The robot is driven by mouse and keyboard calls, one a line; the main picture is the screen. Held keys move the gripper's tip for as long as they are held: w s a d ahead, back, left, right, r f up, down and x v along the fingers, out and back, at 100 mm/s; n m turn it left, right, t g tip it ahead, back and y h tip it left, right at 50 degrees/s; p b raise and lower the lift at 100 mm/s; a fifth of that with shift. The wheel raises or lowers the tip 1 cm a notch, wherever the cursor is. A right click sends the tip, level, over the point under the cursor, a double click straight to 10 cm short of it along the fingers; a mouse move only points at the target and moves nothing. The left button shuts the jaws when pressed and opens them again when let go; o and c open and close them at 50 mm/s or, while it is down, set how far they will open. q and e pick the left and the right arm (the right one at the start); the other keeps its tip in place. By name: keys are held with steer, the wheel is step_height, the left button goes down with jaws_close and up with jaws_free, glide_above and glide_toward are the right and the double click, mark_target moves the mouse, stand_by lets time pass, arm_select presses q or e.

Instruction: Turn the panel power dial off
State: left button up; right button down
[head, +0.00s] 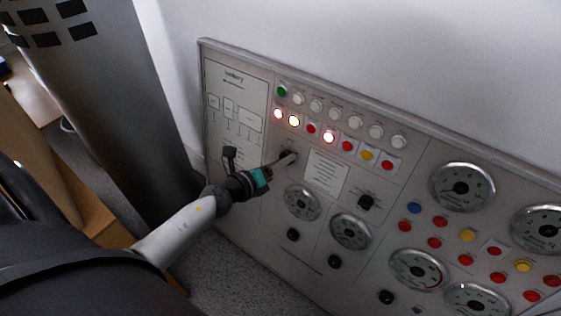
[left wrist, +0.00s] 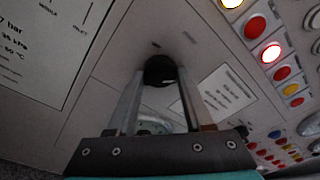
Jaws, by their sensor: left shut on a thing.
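The grey control panel (head: 239,187) leans against the white wall and fills the right half of the head view. A black dial (left wrist: 160,69) sits on its face, between the tips of my left gripper (left wrist: 160,85) in the left wrist view. The two metal fingers lie on either side of the dial, shut on it. In the head view my left gripper (head: 285,161) reaches the panel from the left, just below the lit buttons, and mostly hides the dial. The dial's pointer marking cannot be read. My right gripper is in neither view.
Lit buttons (head: 328,137) and several unlit ones sit above the dial. Round gauges (head: 302,203) and other black knobs (head: 366,202) lie below and right. A dark grey cylinder (head: 100,90) stands at the left.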

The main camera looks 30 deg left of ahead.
arm_select(q)
jaws_close()
steer(key=shift+n+t+p, duration=0.45)
steer(key=shift+n+p, duration=0.45)
steer(key=shift+n, duration=3.55)
steer(key=shift+n+t+p, duration=0.45)
steer(key=shift+n+p, duration=0.45)
steer(key=shift+n, duration=3.55)
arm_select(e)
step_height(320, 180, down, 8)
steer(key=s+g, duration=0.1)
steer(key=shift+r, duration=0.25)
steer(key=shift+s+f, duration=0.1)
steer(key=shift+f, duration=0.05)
